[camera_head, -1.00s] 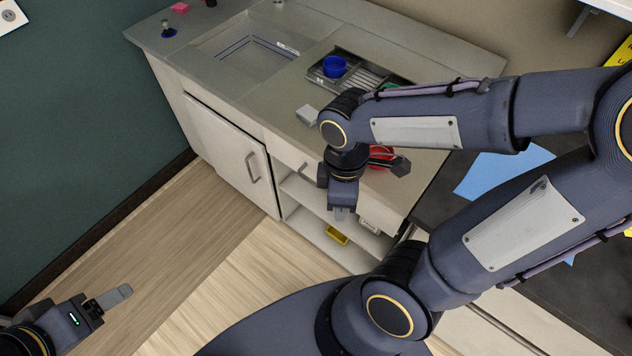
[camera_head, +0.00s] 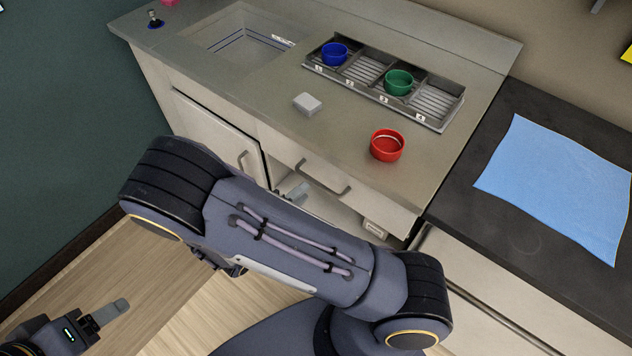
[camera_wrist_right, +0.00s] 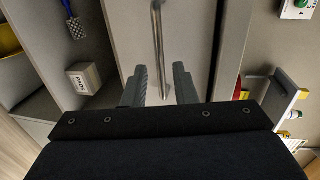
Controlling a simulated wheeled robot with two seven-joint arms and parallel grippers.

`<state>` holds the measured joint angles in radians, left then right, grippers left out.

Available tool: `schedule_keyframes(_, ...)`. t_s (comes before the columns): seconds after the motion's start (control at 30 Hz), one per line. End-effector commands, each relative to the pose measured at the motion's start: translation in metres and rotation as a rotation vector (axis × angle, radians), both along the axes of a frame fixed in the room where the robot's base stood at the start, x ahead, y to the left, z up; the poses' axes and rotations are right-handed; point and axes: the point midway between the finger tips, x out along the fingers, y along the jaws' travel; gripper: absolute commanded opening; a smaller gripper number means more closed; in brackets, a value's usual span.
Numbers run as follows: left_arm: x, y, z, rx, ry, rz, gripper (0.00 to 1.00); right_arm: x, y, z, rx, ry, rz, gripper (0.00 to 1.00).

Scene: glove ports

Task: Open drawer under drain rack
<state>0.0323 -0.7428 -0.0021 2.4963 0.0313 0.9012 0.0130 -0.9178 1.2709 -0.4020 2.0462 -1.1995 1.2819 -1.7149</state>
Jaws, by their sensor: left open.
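The drain rack (camera_head: 385,85) sits on the counter, with a blue bowl (camera_head: 334,54) and a green bowl (camera_head: 398,82) in its compartments. Below the counter edge is the drawer (camera_head: 365,198), which looks shut, with a bar handle (camera_head: 322,178). My left gripper (camera_head: 110,312) is open and empty at lower left, over the floor.
A red bowl (camera_head: 387,146) and a small pale block (camera_head: 307,104) stand on the counter above the drawer. A cabinet door (camera_head: 212,135) is left of it. A white labelled box (camera_wrist_right: 84,78) is on the shelf below. A blue cloth (camera_head: 565,185) lies on the dark right counter.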

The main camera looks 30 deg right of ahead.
Motion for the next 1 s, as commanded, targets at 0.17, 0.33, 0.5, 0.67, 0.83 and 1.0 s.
schedule_keyframes(0.17, 0.0, 0.0, 0.002, 0.0, 0.0, 0.0, 0.65, 0.01, -0.029, -0.006, -0.001, 0.001, -0.008, 0.25)
schedule_keyframes(0.33, 0.0, 0.0, 0.002, 0.0, 0.0, 0.0, 0.65, 0.018, -0.049, -0.011, 0.002, 0.0, -0.007, 0.25)
schedule_keyframes(0.5, 0.0, 0.0, 0.002, 0.0, 0.0, 0.0, 0.65, 0.022, -0.058, -0.013, 0.003, 0.0, -0.006, 0.25)
schedule_keyframes(0.67, 0.0, 0.0, 0.002, 0.0, 0.0, 0.0, 0.65, 0.022, -0.058, -0.013, 0.003, 0.0, -0.005, 0.25)
schedule_keyframes(0.83, 0.0, 0.0, 0.002, 0.0, 0.0, 0.0, 0.65, 0.022, -0.058, -0.013, 0.004, 0.0, -0.006, 0.13)
schedule_keyframes(1.0, 0.0, 0.0, 0.002, 0.0, 0.0, 0.0, 0.65, 0.022, -0.058, -0.013, 0.004, 0.0, -0.006, 0.0)
